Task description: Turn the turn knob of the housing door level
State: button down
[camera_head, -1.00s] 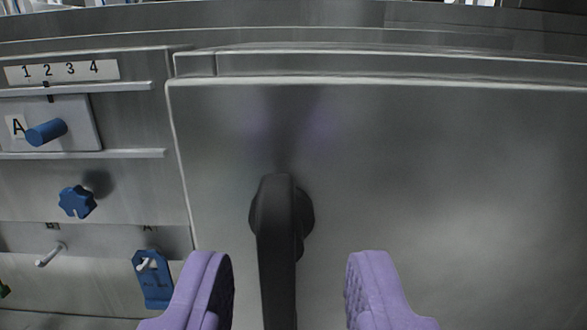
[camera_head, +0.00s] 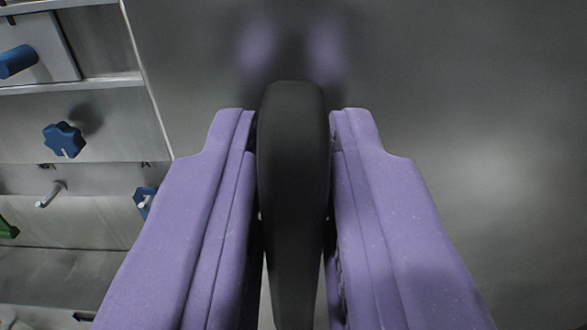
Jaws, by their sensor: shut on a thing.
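The turn knob is a long black handle (camera_head: 293,190) on the grey metal housing door (camera_head: 470,130). It points straight down in the picture, with its rounded end at the top. My gripper (camera_head: 293,135) has its purple fingers on both sides of the handle, shut on it. The fingers hide the handle's side edges and its mount on the door. The door's left edge runs down at the left of the picture.
Left of the door is a panel with a blue cylinder knob (camera_head: 17,61), a blue star-shaped knob (camera_head: 63,140), a small light peg (camera_head: 50,195) and a partly hidden blue tag (camera_head: 145,200). A green part (camera_head: 8,228) shows at the left edge. The door right of my gripper is clear.

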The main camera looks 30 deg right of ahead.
jog(key=shift+m, duration=0.3)
jog(key=m, duration=0.3)
jog(key=shift+d, duration=0.15)
jog(key=m, duration=0.4)
jog(key=shift+s+d+f+m, duration=0.1)
jog(key=shift+s+d+m, duration=0.05)
jog(key=shift+m, duration=0.15)
jog(key=m, duration=0.6)
jog(key=f+m, duration=0.1)
jog(key=m, duration=0.2)
jog(key=shift+s+d, duration=0.1)
jog(key=shift+d, duration=0.05)
jog(key=shift+m, duration=0.3)
jog(key=c, duration=1.2)
grip_release()
jog(key=shift+o, duration=0.2)
jog(key=shift+s, duration=0.1)
